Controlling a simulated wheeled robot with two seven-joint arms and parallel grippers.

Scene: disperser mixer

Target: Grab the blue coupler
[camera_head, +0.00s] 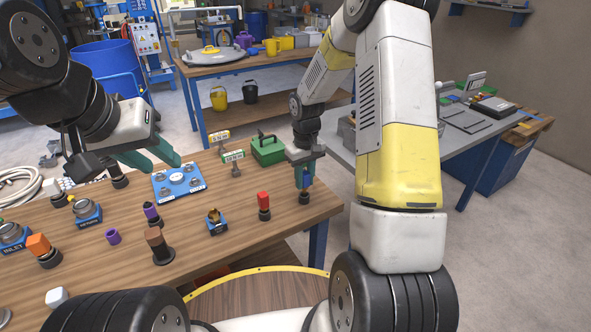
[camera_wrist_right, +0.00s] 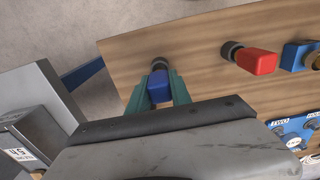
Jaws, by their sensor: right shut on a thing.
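The blue coupler (camera_head: 306,181) stands upright near the right end of the wooden table, on a dark round base. In the right wrist view the blue coupler (camera_wrist_right: 159,86) sits between the green fingers of my right gripper (camera_wrist_right: 159,90). My right gripper (camera_head: 304,174) points down from above and is shut on the blue coupler. Its lower end is at the table top; I cannot tell whether it is lifted. My left gripper (camera_head: 165,158) is over the left part of the table, with its green fingers apart and nothing between them.
A red coupler (camera_head: 263,201) stands left of the blue one. A green box (camera_head: 267,150) sits behind, near my right gripper. A blue plate with fittings (camera_head: 180,182), a purple coupler (camera_head: 151,210) and a brown one (camera_head: 157,240) are further left. The table's right edge is close.

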